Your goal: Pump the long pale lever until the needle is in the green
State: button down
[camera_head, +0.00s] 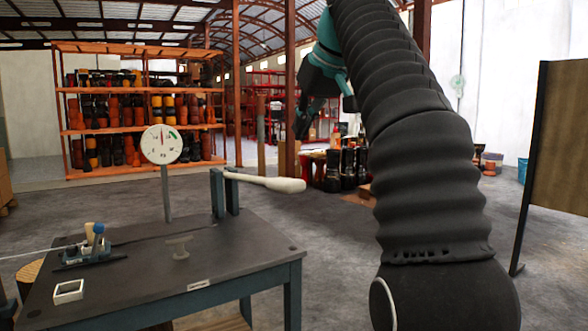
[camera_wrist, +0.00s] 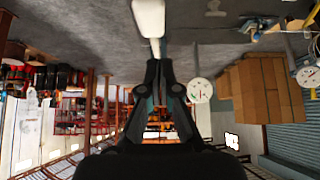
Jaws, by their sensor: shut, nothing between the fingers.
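The long pale lever (camera_head: 265,182) sticks out to the right from dark uprights (camera_head: 224,192) on the bench, nearly level. The round white gauge (camera_head: 162,144) stands on a post to its left. Its needle seems to point roughly upward; a green patch shows at the dial's upper right. I cannot tell whether the needle is in it. My gripper (camera_head: 303,122) hangs above and beyond the lever's free end. In the upside-down wrist view, my gripper (camera_wrist: 154,68) is shut and empty, with the pale lever (camera_wrist: 150,18) ahead of its tips. Contact cannot be told.
The dark bench (camera_head: 170,270) carries a small blue-handled device (camera_head: 95,245), a white square frame (camera_head: 68,291) and a small grey fitting (camera_head: 179,247). Orange shelves (camera_head: 140,110) of drums stand behind. A brown panel (camera_head: 556,140) stands at right. The floor between is clear.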

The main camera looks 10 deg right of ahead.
send_over(287, 181)
jog(key=s, duration=0.2)
notch_tip(287, 181, down, 5)
jog(key=shift+d+f+b, duration=0.25)
jog(key=shift+f+b, duration=0.35)
jog(key=shift+f, duration=0.5)
jog(key=shift+d+f+b, duration=0.2)
jog(key=shift+f+b, duration=0.4)
jog(key=shift+f, duration=0.45)
